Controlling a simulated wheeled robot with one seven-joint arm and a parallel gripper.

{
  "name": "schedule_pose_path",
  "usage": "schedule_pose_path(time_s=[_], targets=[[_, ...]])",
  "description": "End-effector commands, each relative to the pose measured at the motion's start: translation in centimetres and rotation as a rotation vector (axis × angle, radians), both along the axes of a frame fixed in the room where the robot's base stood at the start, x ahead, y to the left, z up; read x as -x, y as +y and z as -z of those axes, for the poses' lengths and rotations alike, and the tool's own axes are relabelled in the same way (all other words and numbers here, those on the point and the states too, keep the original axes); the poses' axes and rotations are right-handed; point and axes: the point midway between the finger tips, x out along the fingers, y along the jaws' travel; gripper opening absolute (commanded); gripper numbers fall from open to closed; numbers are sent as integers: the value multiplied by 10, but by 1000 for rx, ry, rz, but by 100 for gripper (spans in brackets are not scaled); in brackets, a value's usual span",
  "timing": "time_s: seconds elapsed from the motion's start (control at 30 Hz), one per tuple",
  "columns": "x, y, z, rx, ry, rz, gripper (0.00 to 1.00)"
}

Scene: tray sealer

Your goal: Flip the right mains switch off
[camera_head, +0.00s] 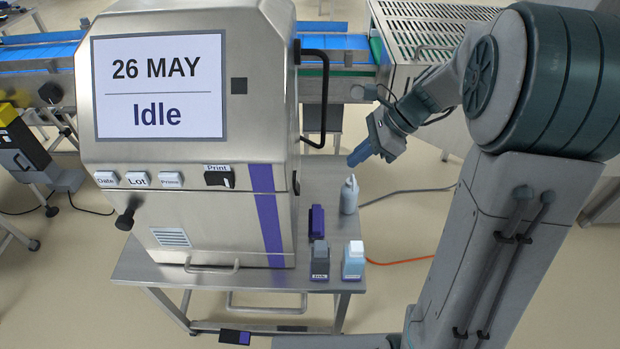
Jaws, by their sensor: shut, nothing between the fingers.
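A steel printer cabinet (190,215) stands on a small steel table, its screen (158,85) reading "26 MAY" and "Idle". No switch labelled as mains can be made out. The cabinet's right side is seen at a steep angle, so most of it is hidden. A small black part (296,183) shows at that right edge. A black rocker (219,179) labelled "Print" is on the front. My gripper (354,161) is shut and empty, with blue fingers pointing down-left. In the picture it is right of the cabinet, above a bottle, apart from the cabinet's visible edge.
A conveyor (340,42) runs behind.

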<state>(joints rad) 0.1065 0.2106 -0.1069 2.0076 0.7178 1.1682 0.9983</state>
Motion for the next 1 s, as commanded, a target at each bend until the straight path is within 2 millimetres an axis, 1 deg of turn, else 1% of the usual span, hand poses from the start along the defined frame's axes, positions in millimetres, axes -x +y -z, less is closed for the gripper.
schedule_pose_path(time_s=[0.1,0.37,0.53,0.67,1.0], targets=[[-3,0,2,-11,16,19,0],[-3,0,2,-9,14,18,0],[-3,7,10,-9,14,16,0],[-2,20,27,-8,18,14,0],[-3,63,84,-7,17,13,0]])
